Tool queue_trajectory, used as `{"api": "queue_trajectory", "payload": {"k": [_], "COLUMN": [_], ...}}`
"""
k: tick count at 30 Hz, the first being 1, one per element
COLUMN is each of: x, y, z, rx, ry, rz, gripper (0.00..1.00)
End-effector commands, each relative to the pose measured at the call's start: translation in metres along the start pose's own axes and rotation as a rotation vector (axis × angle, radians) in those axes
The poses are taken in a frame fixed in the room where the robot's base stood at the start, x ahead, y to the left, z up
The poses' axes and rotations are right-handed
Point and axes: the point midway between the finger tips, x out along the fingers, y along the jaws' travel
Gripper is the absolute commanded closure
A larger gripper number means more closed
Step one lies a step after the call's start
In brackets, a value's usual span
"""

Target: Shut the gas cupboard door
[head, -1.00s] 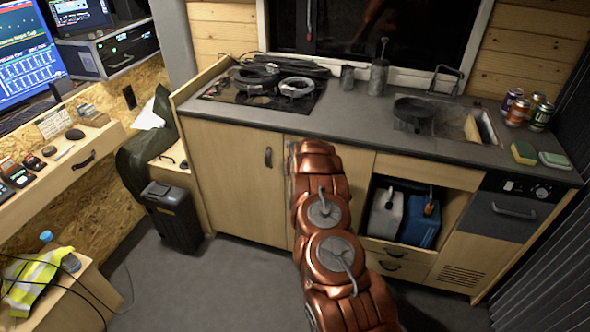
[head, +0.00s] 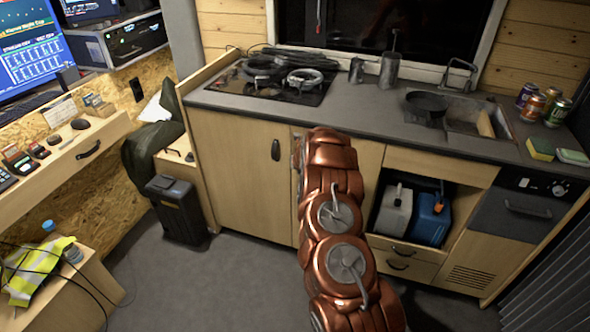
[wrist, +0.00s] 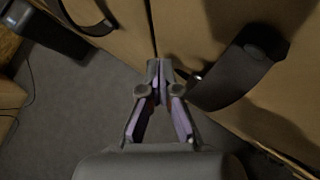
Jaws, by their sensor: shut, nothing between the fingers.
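Two pale wooden cupboard doors stand side by side under the counter. The left door (head: 235,180) has a dark handle (head: 275,150) and looks flush with the front. The right door (head: 362,160) is mostly hidden behind my copper arm in the head view. In the wrist view a seam runs between the left door (wrist: 125,40) and the right door (wrist: 185,30), which has a large dark handle (wrist: 235,78). My gripper (wrist: 160,68) is shut and empty, its tips at the seam, left of that handle. I cannot tell whether it touches, or which door is the gas cupboard's.
An open shelf right of my arm holds a grey canister (head: 393,212) and a blue canister (head: 430,218). A black case (head: 177,210) stands on the floor at left. A desk (head: 75,155) and a low table (head: 75,295) flank the left side. Grey floor (head: 235,280) is clear.

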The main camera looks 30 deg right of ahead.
Motion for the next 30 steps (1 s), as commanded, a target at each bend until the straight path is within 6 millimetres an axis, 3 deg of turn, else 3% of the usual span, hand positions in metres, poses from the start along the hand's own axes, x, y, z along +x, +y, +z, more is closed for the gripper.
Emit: {"api": "queue_trajectory", "payload": {"k": [9, 30], "x": [-0.005, -0.068], "y": [0.021, 0.045], "z": [-0.018, -0.01], "rx": [-0.004, -0.004], "ry": [0.009, 0.013], "rz": [0.012, 0.011], "gripper": [1.0, 1.0]}}
